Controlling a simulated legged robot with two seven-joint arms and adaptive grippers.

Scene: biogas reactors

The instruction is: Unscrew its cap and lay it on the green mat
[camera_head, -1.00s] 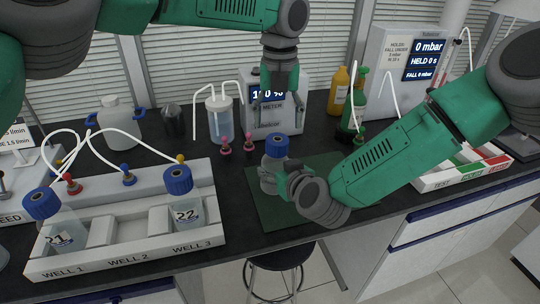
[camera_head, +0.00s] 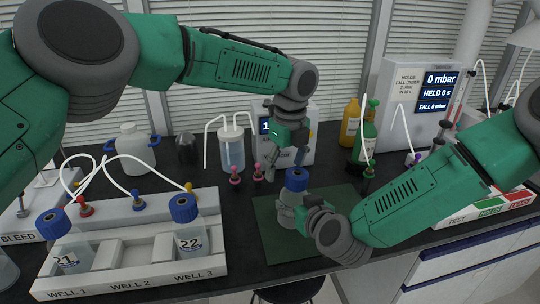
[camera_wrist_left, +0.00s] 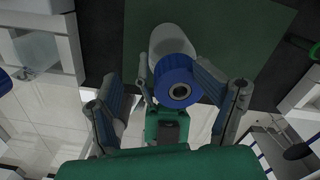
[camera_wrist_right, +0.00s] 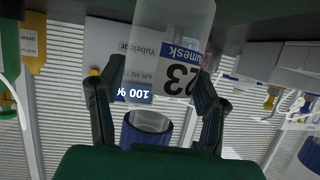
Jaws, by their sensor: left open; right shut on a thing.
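A clear bottle labelled 23 (camera_head: 287,212) with a blue cap (camera_head: 296,179) is upright over the green mat (camera_head: 268,238); I cannot tell whether its base touches. My right gripper (camera_head: 303,211) is shut on the bottle's body from the right. The right wrist view shows the bottle (camera_wrist_right: 180,35) upside down between the fingers, with the cap (camera_wrist_right: 140,136) below. My left gripper (camera_head: 285,164) is open, pointing down just above the cap. In the left wrist view the cap (camera_wrist_left: 177,84) lies between the spread fingers, nearer the right one.
A white rack (camera_head: 130,284) at left holds bottles 21 (camera_head: 68,257) and 22 (camera_head: 190,240). Red-pink fittings (camera_head: 235,176) and a tubed bottle (camera_head: 232,150) stand behind the mat. A green bottle (camera_head: 364,145) stands at back right. The mat's right part is clear.

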